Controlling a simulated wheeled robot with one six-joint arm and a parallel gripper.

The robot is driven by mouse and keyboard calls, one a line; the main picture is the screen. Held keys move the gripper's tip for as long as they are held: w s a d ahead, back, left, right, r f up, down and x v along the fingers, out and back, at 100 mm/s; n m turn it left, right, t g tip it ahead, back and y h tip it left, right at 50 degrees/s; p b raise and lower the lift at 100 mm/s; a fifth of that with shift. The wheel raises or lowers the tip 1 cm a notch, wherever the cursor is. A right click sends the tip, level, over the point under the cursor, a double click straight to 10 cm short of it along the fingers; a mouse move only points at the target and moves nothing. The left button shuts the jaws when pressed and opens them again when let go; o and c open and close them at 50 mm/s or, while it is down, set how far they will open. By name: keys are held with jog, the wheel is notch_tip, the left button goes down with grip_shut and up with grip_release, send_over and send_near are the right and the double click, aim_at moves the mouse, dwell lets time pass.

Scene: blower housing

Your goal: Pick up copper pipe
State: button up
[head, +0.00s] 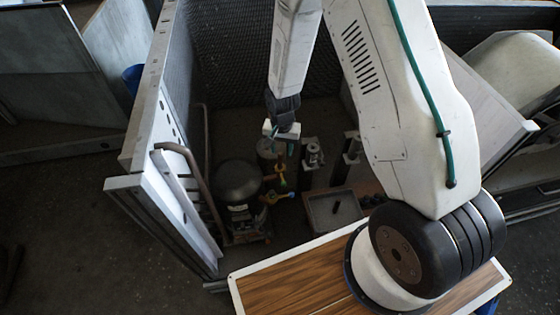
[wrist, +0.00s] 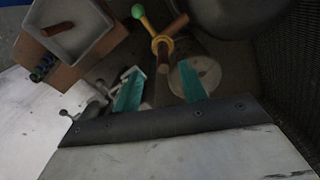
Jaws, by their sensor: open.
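A short copper pipe (wrist: 163,57) stands out of a yellow-collared fitting (wrist: 155,43) in the wrist view. Another copper-coloured stub (wrist: 178,23) and a green ball-ended handle (wrist: 139,12) belong to the same cluster. In the head view the copper piece (head: 281,169) shows small, beside the dark compressor. My gripper (wrist: 157,68) is open, its two teal fingers apart, with the copper pipe in line with the gap. It also shows in the head view (head: 286,150), above the cluster. I cannot tell how far the fingertips are from the pipe.
A square tray (head: 311,213) holds a short rod, which looks brown in the wrist view (wrist: 57,28). A dark round compressor (head: 237,182) stands left of the cluster. Metal posts (head: 313,152) stand to its right. Housing walls (head: 172,130) and mesh close in the space.

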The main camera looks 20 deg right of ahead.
aim_at(280, 162)
jog(key=f, duration=0.6)
jog(key=shift+w+a, duration=0.1)
jog(key=shift+a, duration=0.1)
grip_shut()
